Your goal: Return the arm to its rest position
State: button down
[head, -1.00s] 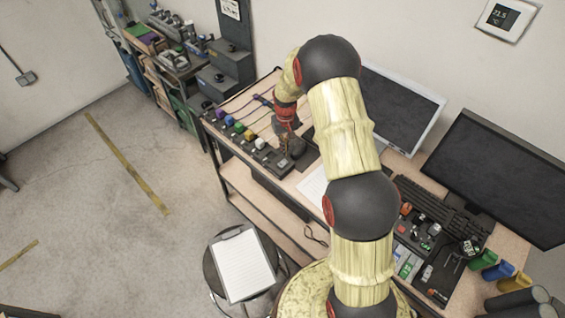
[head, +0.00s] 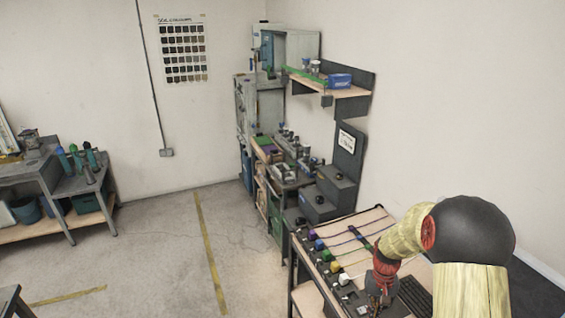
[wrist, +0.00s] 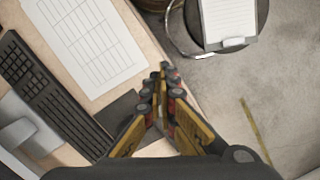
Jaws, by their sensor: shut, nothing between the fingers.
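My gripper (wrist: 162,80) is shut and empty in the wrist view, its fingertips together above the front edge of the desk (wrist: 142,32). In the head view my arm reaches in from the lower right, bent at a dark joint, and the gripper (head: 377,302) hangs low at the bottom edge, partly cut off. It is beside the row of coloured lever knobs (head: 326,257). Whether it touches anything there I cannot tell.
The wrist view shows a keyboard (wrist: 50,90), a printed sheet (wrist: 85,40) and a stool with a clipboard (wrist: 228,22). In the head view, dark step boxes (head: 330,195) stand behind the knobs. The floor (head: 160,245) to the left is open.

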jog(key=s+a+r+t+b, duration=0.2)
jog(key=s+a+r+b, duration=0.1)
jog(key=s+b, duration=0.4)
jog(key=s+a+r+n+t+b, duration=0.1)
jog(key=s+a+r+t+b, duration=0.2)
jog(key=s+b, duration=0.4)
jog(key=s+a+r+n+t+b, duration=0.1)
jog(key=s+a+r+b, duration=0.3)
jog(key=s, duration=0.5)
jog(key=r+t+b, duration=0.1)
jog(key=b, duration=0.1)
jog(key=shift+s+b, duration=0.3)
jog(key=shift+b, duration=0.1)
jog(key=shift+a, duration=0.1)
